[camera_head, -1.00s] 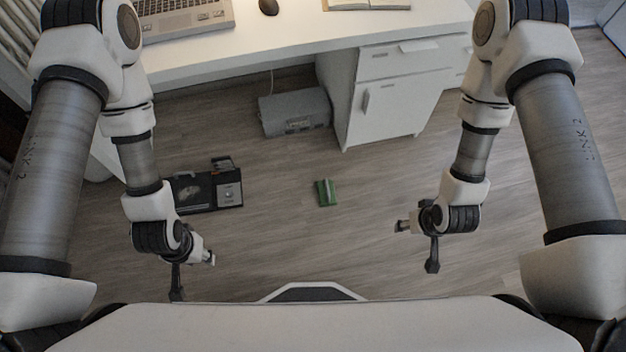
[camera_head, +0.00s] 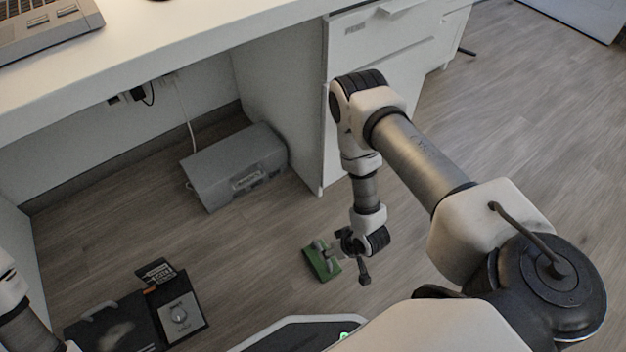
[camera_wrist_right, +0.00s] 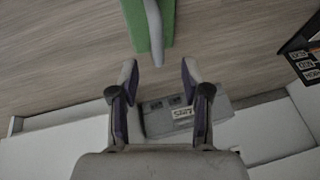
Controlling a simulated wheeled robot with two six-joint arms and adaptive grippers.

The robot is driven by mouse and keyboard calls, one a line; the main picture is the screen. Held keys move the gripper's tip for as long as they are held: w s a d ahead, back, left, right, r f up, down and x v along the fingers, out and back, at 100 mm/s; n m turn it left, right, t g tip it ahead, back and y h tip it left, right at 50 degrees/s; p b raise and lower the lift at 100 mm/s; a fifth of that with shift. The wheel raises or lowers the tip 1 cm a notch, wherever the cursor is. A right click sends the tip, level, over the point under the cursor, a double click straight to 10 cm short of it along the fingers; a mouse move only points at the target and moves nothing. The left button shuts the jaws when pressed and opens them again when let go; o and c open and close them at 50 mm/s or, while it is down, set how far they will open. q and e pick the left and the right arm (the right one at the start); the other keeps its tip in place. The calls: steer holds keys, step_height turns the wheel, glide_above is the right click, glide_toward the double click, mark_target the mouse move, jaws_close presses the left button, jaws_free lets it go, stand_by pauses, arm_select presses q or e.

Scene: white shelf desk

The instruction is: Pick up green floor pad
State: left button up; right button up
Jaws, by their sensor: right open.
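The green floor pad (camera_head: 318,262) lies on the wooden floor in front of the desk, with a grey-white strip across its top. My right gripper (camera_head: 338,240) is right beside the pad's upper right side in the head view, and its fingers partly cover it. In the right wrist view the pad (camera_wrist_right: 140,22) shows at the top, just beyond the fingertips. My right gripper (camera_wrist_right: 159,75) is open with nothing between its fingers. The left arm shows only at the lower left edge of the head view, and its gripper is out of view.
A grey box (camera_head: 237,167) stands on the floor under the white desk (camera_head: 180,60). A black device (camera_head: 140,315) lies at the lower left. The drawer cabinet (camera_head: 372,52) stands behind my right arm. The floor to the right is clear.

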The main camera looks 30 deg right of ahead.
mark_target(325, 270)
steer(key=b+x, duration=0.5)
steer(key=x, duration=0.3)
steer(key=shift+d+f, duration=0.15)
steer(key=shift+f, duration=0.15)
arm_select(q)
step_height(325, 270, down, 6)
steer(key=shift+w+r, duration=0.1)
steer(key=shift+w, duration=0.05)
arm_select(e)
steer(key=shift+r, duration=0.2)
jaws_close()
